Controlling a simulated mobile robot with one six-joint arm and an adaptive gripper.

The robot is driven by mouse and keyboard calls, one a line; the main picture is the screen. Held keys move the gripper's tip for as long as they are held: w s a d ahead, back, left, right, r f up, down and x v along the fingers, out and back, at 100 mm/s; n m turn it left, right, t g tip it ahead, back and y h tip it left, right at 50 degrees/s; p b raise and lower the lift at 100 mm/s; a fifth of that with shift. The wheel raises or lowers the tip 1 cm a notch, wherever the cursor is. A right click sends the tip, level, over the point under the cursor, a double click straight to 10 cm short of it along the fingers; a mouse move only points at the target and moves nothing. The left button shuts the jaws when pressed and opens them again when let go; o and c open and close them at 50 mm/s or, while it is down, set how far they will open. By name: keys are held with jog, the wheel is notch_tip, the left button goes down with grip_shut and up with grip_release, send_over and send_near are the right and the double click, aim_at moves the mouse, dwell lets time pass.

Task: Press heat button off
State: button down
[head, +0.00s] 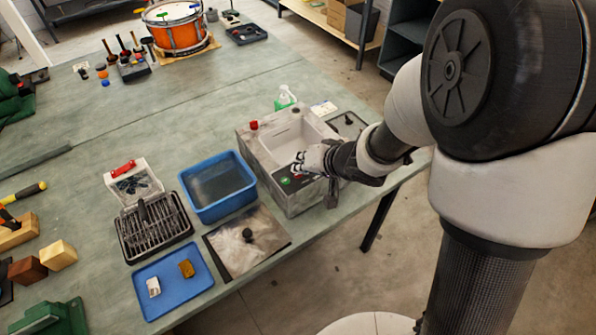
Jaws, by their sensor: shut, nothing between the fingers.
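A grey tank unit (262,160) with a rectangular basin stands near the right edge of the green bench. Its dark front panel (282,188) carries a small green button (285,180) and a small red button (297,178). Which one is the heat button is too small to read. My gripper (299,168) is shut and empty, just above the panel beside the red button. I cannot tell whether its tips touch the panel. My gripper and wrist hide part of the panel and the basin's near right corner.
A blue tub (218,210), a black rack (128,239), a blue tray (151,309) with two small blocks, and a flat grey plate (222,259) with a black knob lie left of the unit. A green bottle (285,99) stands behind it. An orange drum (172,38) stands at the back.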

jog(key=shift+r+p, duration=0.55)
jog(key=shift+p, duration=0.1)
notch_tip(320, 180, up, 6)
jog(key=p, duration=0.7)
